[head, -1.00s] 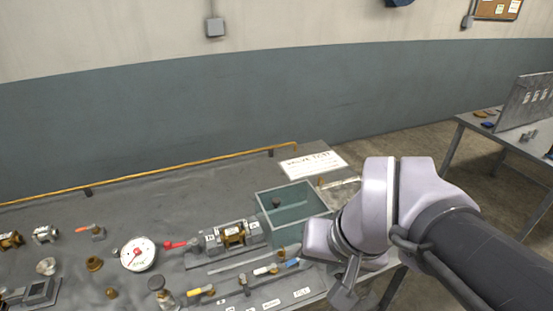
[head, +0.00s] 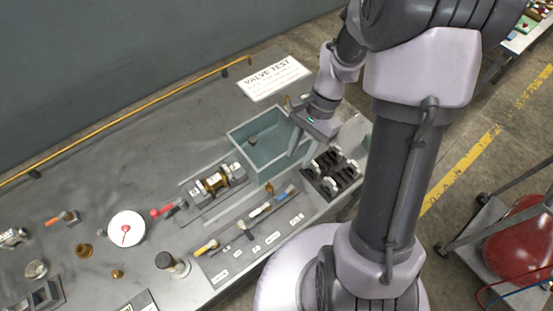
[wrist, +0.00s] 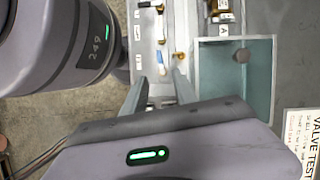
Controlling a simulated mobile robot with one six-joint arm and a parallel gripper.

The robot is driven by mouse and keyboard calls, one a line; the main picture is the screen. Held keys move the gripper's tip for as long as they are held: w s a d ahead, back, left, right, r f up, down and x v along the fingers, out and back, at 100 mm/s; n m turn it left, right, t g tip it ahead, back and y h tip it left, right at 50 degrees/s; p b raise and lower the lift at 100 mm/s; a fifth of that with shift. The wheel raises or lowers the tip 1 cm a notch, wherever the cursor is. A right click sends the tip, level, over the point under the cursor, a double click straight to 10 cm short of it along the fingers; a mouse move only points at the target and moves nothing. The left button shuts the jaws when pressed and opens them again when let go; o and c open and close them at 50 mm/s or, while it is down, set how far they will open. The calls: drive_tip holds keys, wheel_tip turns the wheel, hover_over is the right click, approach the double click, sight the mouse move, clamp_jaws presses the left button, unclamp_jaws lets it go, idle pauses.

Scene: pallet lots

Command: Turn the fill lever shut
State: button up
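A strip with several small levers (head: 230,243) runs along the front of the bench. The strip's labels are too small to read, so I cannot tell which lever is fill. A valve block (head: 213,184) with a red handle (head: 162,210) sits behind the strip. My gripper (wrist: 160,76) is open and empty, fingers apart. In the wrist view, the blue handle (wrist: 162,57) shows just beyond and between the fingertips. In the head view, my gripper is over the bin's right side.
A teal open bin (head: 262,160) stands beside the valve block. A black rack with pale parts (head: 333,174) stands right of it. A white gauge (head: 126,229) and loose fittings lie at left. A yellow pipe (head: 130,119) runs along the back edge.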

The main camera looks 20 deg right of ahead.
sight(282, 196)
drive_tip(key=b+x, duration=0.4)
drive_tip(key=x, duration=1)
drive_tip(key=shift+s+f, duration=0.2)
drive_tip(key=shift+f, duration=0.15)
clamp_jaws()
